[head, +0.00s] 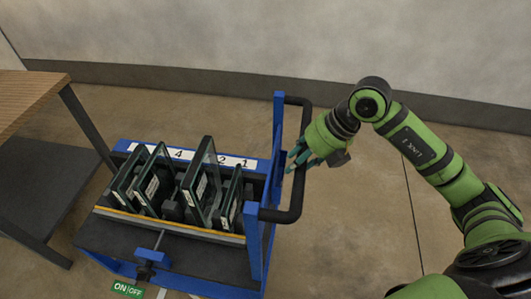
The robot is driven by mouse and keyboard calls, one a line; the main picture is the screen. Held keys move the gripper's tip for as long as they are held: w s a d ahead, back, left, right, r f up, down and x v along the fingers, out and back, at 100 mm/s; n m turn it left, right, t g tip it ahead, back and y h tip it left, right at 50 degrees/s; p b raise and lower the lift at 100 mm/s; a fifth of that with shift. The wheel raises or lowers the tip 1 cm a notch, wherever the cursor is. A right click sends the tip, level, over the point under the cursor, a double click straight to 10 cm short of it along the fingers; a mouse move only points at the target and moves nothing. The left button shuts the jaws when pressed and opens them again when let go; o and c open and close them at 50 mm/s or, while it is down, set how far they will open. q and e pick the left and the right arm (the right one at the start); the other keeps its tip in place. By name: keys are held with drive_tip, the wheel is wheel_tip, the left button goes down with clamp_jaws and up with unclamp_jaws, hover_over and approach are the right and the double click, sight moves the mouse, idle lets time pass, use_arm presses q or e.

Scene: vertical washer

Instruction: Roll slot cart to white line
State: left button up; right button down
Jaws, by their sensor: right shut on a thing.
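The slot cart (180,262) is blue with a dark deck and stands left of centre in the head view. Several dark-framed glass panes (205,190) stand tilted in its slots, beside a white strip with black numbers (250,163). Its black handle bar (304,125) is on the right side. My right gripper (297,159) is shut on the upright part of this handle. My left gripper is not in view. A short white patch (162,293) shows at the bottom edge; I cannot tell whether it is the white line.
A table (28,95) with a wooden top and dark legs stands close to the cart's left. A green ON/OFF label (128,289) is at the bottom. A grey wall (300,40) runs along the back. The concrete floor right of the cart is clear.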

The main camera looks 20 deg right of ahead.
drive_tip(key=w+a+p, duration=0.1)
drive_tip(key=w+a, duration=0.5)
drive_tip(key=a, duration=0.6)
drive_tip(key=shift+w+f, duration=0.3)
drive_tip(key=shift+f, duration=0.15)
idle(1.2)
drive_tip(key=shift+a, duration=0.15)
idle(0.6)
drive_tip(key=w+a, duration=0.3)
drive_tip(key=a, duration=0.2)
drive_tip(key=shift+w+a, duration=0.2)
idle(0.6)
drive_tip(key=c, duration=0.8)
unclamp_jaws()
drive_tip(key=shift+c, duration=0.2)
drive_tip(key=shift+r, duration=0.1)
